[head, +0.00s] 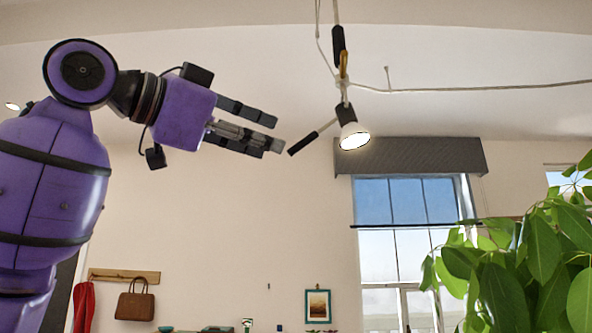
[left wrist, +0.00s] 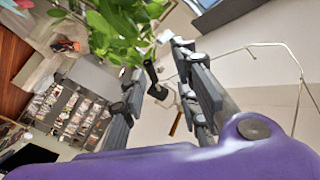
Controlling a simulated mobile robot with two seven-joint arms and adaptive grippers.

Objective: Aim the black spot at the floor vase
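The black spot (head: 341,115) hangs from a wire at upper centre in the head view. Its lit bulb (head: 354,137) faces down and slightly right, and a thin black handle (head: 303,143) sticks out to its lower left. My left gripper (head: 279,133) is open and empty, just left of the handle's end, with a small gap in the picture. In the left wrist view the handle (left wrist: 151,73) shows between the spread fingers of the left gripper (left wrist: 158,62). I see no floor vase in either view. My right gripper is not in view.
A leafy plant (head: 530,260) fills the lower right. A thin cable (head: 470,90) runs right from the spot. A window with a grey blind (head: 410,155) is behind it. A brown bag (head: 135,305) hangs on a rack at lower left. The air below the spot looks clear.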

